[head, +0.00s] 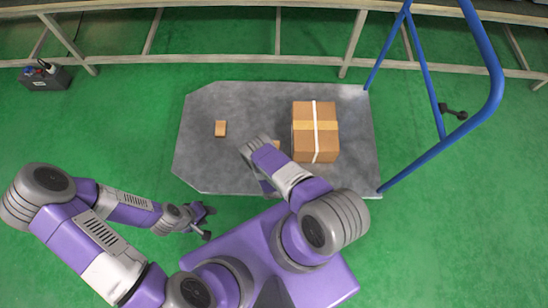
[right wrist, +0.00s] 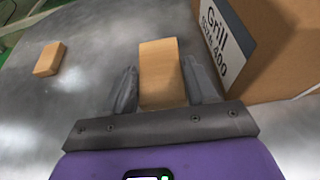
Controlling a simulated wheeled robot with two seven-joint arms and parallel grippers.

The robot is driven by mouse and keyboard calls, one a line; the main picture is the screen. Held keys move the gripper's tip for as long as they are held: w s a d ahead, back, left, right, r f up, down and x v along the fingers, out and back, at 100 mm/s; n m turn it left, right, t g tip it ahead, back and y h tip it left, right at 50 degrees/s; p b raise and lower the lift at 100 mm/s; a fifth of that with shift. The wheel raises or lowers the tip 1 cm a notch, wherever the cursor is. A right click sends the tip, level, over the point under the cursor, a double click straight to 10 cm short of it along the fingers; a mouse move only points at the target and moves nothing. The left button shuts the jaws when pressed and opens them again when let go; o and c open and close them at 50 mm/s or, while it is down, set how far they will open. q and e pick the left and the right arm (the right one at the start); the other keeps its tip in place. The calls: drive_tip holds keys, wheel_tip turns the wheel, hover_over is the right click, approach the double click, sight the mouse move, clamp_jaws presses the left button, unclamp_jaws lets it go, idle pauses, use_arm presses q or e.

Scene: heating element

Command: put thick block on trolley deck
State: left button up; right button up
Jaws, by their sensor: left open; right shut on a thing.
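The grey trolley deck (head: 230,175) lies in front of me. My right gripper (right wrist: 160,76) is over the deck, shut on a light wooden block (right wrist: 160,62), taken as the thick block. The block stands between its two fingers, just left of the cardboard box. In the head view my right wrist hides most of this block (head: 276,145). I cannot tell whether it touches the deck. A second wooden block (head: 220,128) lies on the deck to the left; it also shows in the right wrist view (right wrist: 49,59). My left gripper (head: 203,220) is open and empty off the deck's near left edge.
A taped cardboard box (head: 301,145) stands on the deck's right side, close to my right gripper. The trolley's blue handle (head: 430,90) rises at the right edge. A dark container (head: 45,79) is on the green floor at left. The deck's left part is mostly free.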

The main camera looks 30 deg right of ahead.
wheel_tip(320, 180, down, 4)
drive_tip(key=shift+b, duration=1)
drive_tip(key=shift+r, duration=0.15)
drive_tip(key=o, duration=1.2)
drive_tip(key=shift+c, duration=0.2)
drive_tip(key=shift+s+a, duration=0.15)
drive_tip(key=shift+s, duration=0.05)
drive_tip(key=v, duration=1.1)
drive_tip(key=shift+s+a+r+p, duration=0.15)
drive_tip(key=shift+s+p, duration=0.1)
drive_tip(key=shift+p, duration=0.15)
